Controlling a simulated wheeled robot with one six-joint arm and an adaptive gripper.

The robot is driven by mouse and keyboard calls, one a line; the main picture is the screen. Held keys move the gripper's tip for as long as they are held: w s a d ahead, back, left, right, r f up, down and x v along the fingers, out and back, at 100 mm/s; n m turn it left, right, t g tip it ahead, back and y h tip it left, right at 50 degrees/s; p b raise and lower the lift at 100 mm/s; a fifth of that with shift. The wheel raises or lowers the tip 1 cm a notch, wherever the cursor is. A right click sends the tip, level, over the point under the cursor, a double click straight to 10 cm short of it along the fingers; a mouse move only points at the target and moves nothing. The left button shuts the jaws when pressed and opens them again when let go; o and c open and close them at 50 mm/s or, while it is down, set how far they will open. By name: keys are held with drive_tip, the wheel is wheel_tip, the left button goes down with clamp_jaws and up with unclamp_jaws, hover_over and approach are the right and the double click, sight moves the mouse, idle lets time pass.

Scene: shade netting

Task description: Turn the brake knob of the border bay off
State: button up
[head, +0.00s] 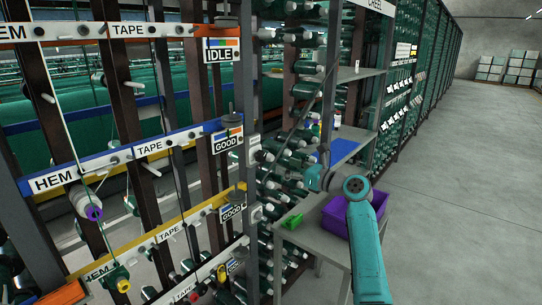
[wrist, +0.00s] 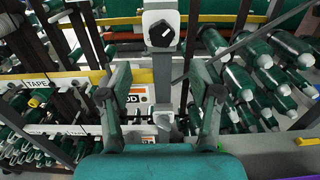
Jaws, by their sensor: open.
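In the wrist view, a black knob (wrist: 163,36) with a light mark sits on a pale box on an upright grey post, ahead of my gripper. No "border" label is readable. My gripper (wrist: 160,93) is open and empty, its two dark fingers apart below the knob in the picture and not touching it. Between the fingers show a sign ending in "OD" (wrist: 134,98) and another grey box (wrist: 165,120). In the head view, pale boxes (head: 254,145) sit on the grey post beside the GOOD signs (head: 227,141); my fingers cannot be made out there.
HEM and TAPE rails in blue (head: 100,160), yellow (head: 150,240) and other colours cross the rack at left. An IDLE sign (head: 220,50) is above. Green rolls crowd behind the post. The right-hand floor is clear.

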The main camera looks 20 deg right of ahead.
sight(263, 156)
drive_tip(key=x, duration=1)
drive_tip(key=shift+w+a+r, duration=0.1)
drive_tip(key=shift+w+r, duration=0.05)
drive_tip(key=shift+w, duration=0.2)
drive_tip(key=c, duration=1.1)
